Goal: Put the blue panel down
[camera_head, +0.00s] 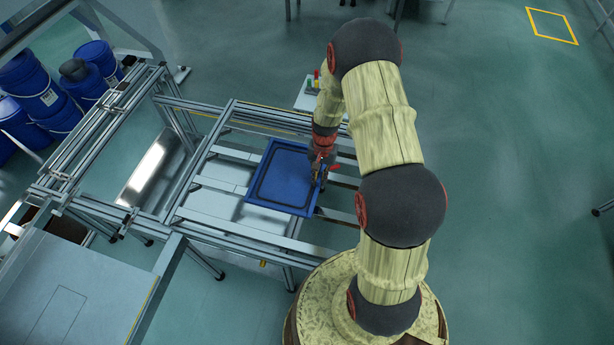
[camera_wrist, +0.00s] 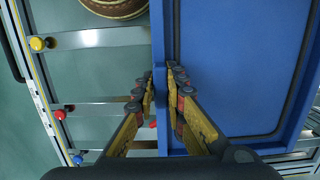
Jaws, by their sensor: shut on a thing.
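The blue panel (camera_head: 283,179) is a flat rectangular tray-like piece with a raised rim and a dark inner groove. In the head view it lies level over the rails of the metal frame (camera_head: 228,188); whether it touches them I cannot tell. My gripper (camera_head: 318,178) is at the panel's right edge. In the wrist view the panel (camera_wrist: 228,65) fills the right half, and my gripper (camera_wrist: 161,88) has its yellow-padded fingers on either side of the panel's rim, shut on it. The fingertips partly cover the rim there.
The wrist view shows crossbars (camera_wrist: 100,37) with a yellow knob (camera_wrist: 38,43), a red knob (camera_wrist: 60,114) and a blue knob (camera_wrist: 78,159). A small table (camera_head: 305,95) with coloured items stands behind. Blue drums (camera_head: 38,88) stand at left. Floor at right is clear.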

